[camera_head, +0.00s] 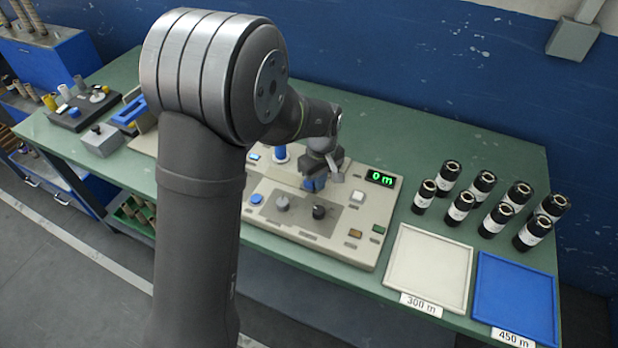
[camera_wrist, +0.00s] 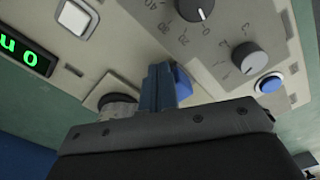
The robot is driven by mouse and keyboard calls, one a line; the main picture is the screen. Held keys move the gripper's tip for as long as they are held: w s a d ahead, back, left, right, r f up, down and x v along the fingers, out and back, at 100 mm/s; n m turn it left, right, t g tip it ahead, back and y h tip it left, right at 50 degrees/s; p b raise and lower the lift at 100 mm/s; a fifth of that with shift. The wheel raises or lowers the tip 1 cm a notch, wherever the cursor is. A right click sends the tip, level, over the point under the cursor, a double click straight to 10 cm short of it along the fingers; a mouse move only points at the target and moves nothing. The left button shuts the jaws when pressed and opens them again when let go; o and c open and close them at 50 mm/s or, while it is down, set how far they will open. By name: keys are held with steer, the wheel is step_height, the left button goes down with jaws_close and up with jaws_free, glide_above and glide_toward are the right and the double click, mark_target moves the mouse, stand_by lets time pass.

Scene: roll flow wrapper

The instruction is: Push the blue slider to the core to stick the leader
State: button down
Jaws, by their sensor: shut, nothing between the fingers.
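My gripper (camera_head: 318,177) is over the middle of the wrapper's grey-beige panel, pointing down with its fingers together. In the wrist view the closed fingers (camera_wrist: 158,88) hold nothing. The blue slider (camera_wrist: 182,83) shows as a small blue block right beside the fingertips, partly hidden by them; I cannot tell whether they touch. A grey ribbed round part (camera_wrist: 118,107), possibly the core, sits on the other side of the fingers and is partly covered by my gripper. In the head view my arm hides much of this area. I cannot make out the leader.
The panel carries a display (camera_head: 380,178) reading 0 m, a white button (camera_head: 358,196), a blue button (camera_head: 256,199) and two knobs. A blue upright cylinder (camera_head: 281,152) stands behind. White (camera_head: 437,233) and blue (camera_head: 530,262) trays and several black rolls are at the right.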

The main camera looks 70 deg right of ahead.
steer(key=shift+w, duration=4.95)
steer(key=shift+s, duration=0.65)
step_height(320, 180, up, 8)
step_height(320, 180, down, 8)
steer(key=shift+r, duration=0.1)
steer(key=shift+w, duration=0.15)
